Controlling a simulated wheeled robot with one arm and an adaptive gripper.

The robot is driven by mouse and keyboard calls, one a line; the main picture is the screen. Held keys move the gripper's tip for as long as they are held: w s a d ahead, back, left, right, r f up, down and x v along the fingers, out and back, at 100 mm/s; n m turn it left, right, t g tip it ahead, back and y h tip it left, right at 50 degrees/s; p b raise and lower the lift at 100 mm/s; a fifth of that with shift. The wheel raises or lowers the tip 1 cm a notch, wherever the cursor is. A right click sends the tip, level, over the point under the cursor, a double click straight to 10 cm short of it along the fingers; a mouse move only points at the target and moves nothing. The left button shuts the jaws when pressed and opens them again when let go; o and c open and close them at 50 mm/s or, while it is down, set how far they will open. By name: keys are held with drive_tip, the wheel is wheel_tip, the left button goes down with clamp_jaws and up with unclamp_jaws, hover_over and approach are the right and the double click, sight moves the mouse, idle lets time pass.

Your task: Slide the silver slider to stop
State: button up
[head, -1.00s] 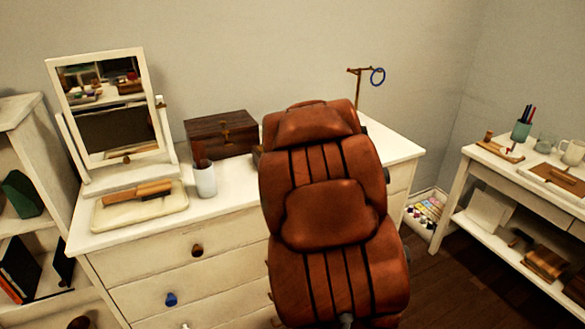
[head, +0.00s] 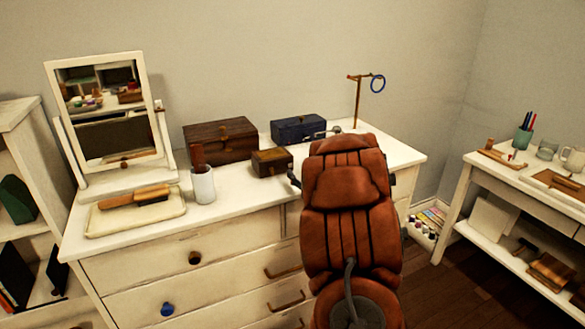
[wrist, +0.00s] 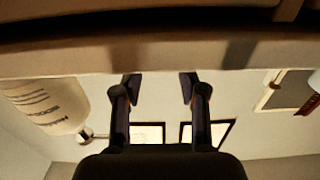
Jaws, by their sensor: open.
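I cannot pick out a silver slider for certain in either view. My gripper (wrist: 160,87) shows in the wrist view with its two dark fingers apart and nothing seen between them. In that view a pale band with a brown edge lies beyond the fingertips, too close and blurred to name.
The dresser top carries a mirror (head: 108,110), a tray (head: 105,222), a white cup (head: 203,185), a brown box (head: 220,141), a small wooden box (head: 272,162), a blue box (head: 298,129) and a stand with a blue ring (head: 377,84). A side table (head: 480,164) stands right.

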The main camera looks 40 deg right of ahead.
sight(290, 164)
drive_tip(key=shift+x, duration=2.55)
clamp_jaws()
